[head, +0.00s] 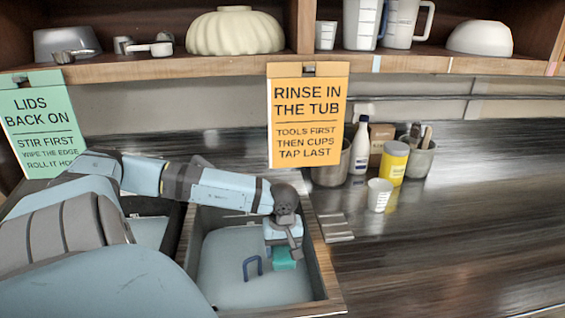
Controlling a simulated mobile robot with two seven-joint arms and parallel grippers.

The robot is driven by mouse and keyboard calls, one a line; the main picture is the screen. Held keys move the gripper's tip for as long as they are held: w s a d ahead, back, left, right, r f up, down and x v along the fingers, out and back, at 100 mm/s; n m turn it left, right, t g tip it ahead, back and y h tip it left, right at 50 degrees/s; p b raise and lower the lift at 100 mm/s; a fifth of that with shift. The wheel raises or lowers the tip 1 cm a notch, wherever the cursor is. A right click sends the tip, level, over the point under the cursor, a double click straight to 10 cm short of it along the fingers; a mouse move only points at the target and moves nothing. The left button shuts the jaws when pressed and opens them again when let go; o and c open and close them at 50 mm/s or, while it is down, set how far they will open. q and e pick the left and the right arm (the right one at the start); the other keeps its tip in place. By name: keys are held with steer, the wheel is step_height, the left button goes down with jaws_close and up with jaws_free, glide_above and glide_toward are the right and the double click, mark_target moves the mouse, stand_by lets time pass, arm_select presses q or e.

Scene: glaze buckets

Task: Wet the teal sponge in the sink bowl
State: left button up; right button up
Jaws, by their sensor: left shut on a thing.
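The teal sponge (284,260) is in the lower middle of the head view. My left gripper (283,249) points down from above and is shut on it. The gripper covers the sponge's upper part. Both are over the right side of a square, wood-edged basin with a pale blue-grey inside (225,258), which looks to be the sink bowl. I cannot tell whether the sponge touches the surface below it, or whether that surface is water. My right gripper is not in view.
An orange sign (307,120) hangs behind. A white cup (379,195), a yellow tub (393,163) and a white bottle (360,146) stand on the dark counter (460,220), mostly clear at right.

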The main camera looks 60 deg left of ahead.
arm_select(q)
step_height(320, 180, down, 13)
steer(key=b, duration=1)
steer(key=shift+r+b, duration=0.2)
steer(key=shift+b, duration=0.1)
steer(key=shift+f, duration=0.35)
steer(key=shift+f+b, duration=0.5)
steer(key=shift+b, duration=0.2)
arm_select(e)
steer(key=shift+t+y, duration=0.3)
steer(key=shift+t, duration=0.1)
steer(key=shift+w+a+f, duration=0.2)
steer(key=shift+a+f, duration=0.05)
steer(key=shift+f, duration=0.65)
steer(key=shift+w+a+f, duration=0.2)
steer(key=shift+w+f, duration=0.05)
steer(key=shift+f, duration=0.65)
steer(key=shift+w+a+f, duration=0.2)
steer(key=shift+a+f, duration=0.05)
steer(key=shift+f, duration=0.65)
arm_select(q)
steer(key=shift+r, duration=0.1)
